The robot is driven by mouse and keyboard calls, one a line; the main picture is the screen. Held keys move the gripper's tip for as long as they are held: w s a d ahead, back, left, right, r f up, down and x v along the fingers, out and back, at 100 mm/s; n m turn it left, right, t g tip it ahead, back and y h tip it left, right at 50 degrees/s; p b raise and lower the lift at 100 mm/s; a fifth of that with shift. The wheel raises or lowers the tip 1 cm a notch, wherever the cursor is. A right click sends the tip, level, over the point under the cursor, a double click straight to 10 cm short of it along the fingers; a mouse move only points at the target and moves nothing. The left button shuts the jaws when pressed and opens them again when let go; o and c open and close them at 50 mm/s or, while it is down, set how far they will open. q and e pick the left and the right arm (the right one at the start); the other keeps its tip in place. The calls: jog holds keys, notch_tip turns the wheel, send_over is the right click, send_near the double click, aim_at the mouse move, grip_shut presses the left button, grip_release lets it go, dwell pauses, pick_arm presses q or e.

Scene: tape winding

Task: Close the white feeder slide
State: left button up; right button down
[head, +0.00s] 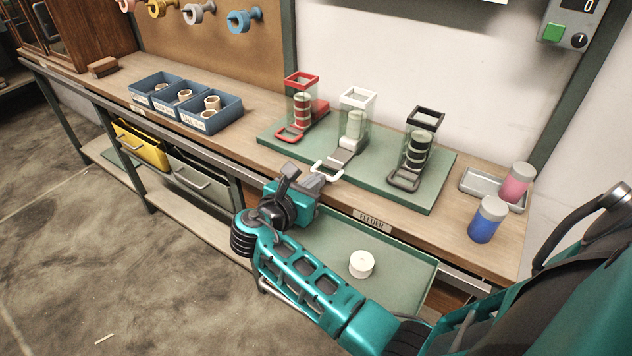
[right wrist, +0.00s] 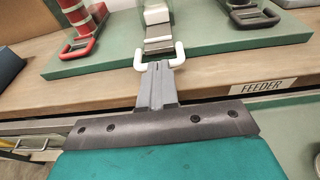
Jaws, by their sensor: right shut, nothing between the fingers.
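The white feeder (head: 356,112) stands in the middle of the green base, between the red and black ones. Its slide (head: 341,156) sticks out to the front, with the white loop handle (head: 327,170) past the base's front edge. In the right wrist view the handle (right wrist: 178,56) is right at my fingertips. My right gripper (head: 322,181) is shut and empty, just in front of the handle; in the right wrist view its fingers (right wrist: 157,70) overlap the loop's near edge. I cannot tell whether they touch. My left gripper is not in view.
The red feeder (head: 302,100) and black feeder (head: 418,140) flank the white one, their handles near the base's edge. A white roll (head: 361,264) lies in the green tray (head: 405,270) below the bench. Blue bins (head: 215,121) stand left; blue (head: 487,222) and pink (head: 516,186) containers stand right.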

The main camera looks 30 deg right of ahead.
aim_at(332, 167)
dwell(0.4)
jog(key=shift+w+d+r+p, duration=0.15)
jog(key=shift+d+p, duration=0.15)
jog(key=shift+p, duration=0.05)
jog(key=shift+w+d+r+p, duration=0.1)
jog(key=shift+w+d+p, duration=0.1)
jog(key=shift+d+p, duration=0.25)
jog(key=shift+w+d+p, duration=0.2)
jog(key=shift+d+p, duration=0.05)
jog(key=shift+d, duration=0.35)
jog(key=shift+w+d+f, duration=0.15)
jog(key=shift+d+f, duration=0.05)
jog(key=shift+d, duration=0.1)
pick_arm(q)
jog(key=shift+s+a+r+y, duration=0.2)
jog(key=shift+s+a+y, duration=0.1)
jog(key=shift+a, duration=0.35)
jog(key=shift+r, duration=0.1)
